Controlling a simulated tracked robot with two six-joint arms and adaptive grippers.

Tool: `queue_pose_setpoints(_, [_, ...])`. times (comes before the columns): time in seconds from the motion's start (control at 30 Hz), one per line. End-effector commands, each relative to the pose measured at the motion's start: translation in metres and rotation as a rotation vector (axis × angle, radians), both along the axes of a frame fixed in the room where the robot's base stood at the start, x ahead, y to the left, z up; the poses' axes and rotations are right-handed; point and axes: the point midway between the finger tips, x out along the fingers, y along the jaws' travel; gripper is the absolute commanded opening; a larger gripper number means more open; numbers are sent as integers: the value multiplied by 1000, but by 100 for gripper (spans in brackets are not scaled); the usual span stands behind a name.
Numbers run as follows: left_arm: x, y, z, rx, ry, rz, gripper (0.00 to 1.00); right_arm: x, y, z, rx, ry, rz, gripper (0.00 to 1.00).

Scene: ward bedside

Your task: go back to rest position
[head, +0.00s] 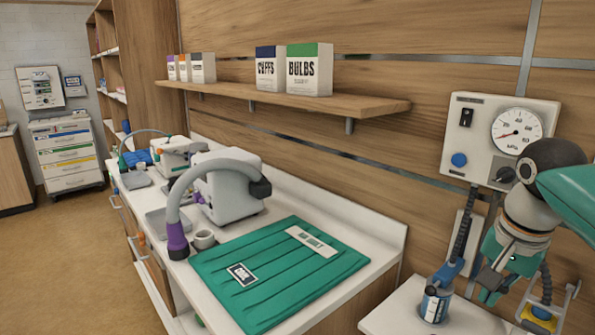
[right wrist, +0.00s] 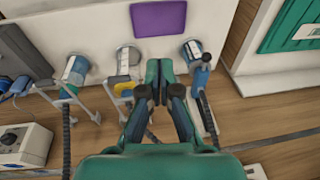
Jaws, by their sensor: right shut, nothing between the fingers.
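My right gripper (head: 492,285) is at the lower right of the head view, in front of the wall and beside a blue-and-white canister (head: 435,303). In the right wrist view my right gripper (right wrist: 165,75) has its green fingers together with nothing held. It hangs over the white counter, between a canister with a yellow part (right wrist: 124,62) and a blue-capped canister (right wrist: 192,52). I cannot tell whether it touches either. My left gripper is not in view.
A wall panel with a gauge (head: 500,138) is close behind my right arm. A ribbed green mat (head: 300,275) lies on the counter to the left, near a white machine with a grey hose (head: 225,190). A wooden shelf (head: 365,106) holds boxes. A purple square (right wrist: 158,18) lies near the gripper.

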Motion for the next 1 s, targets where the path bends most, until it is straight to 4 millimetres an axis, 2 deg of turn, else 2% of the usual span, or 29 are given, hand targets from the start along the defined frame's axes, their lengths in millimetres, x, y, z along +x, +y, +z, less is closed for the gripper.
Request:
queue_pose_setpoints(0.13, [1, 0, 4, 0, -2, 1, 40, 8, -8, -33, -9, 90, -20, 0])
queue_pose_setpoints(0.37, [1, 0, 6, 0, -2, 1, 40, 3, -3, -97, -11, 266, -1, 0])
queue_pose_setpoints(0.57, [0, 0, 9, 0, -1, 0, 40, -6, 13, -174, 20, 420, 48, 0])
queue_pose_setpoints(0.67, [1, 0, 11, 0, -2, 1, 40, -18, 29, -229, 59, 497, 105, 0])
queue_pose_setpoints(0.8, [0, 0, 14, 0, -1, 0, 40, -55, 63, -321, 162, 588, 220, 0])
queue_pose_setpoints(0.87, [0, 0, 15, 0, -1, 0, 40, -77, 80, -358, 217, 609, 272, 0])
queue_pose_setpoints(0.9, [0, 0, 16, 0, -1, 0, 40, -94, 93, -380, 256, 615, 305, 0])
queue_pose_setpoints(0.97, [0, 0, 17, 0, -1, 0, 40, -122, 113, -411, 319, 615, 354, 0])
queue_pose_setpoints(1.0, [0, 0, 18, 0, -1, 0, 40, -142, 127, -429, 358, 607, 385, 0])
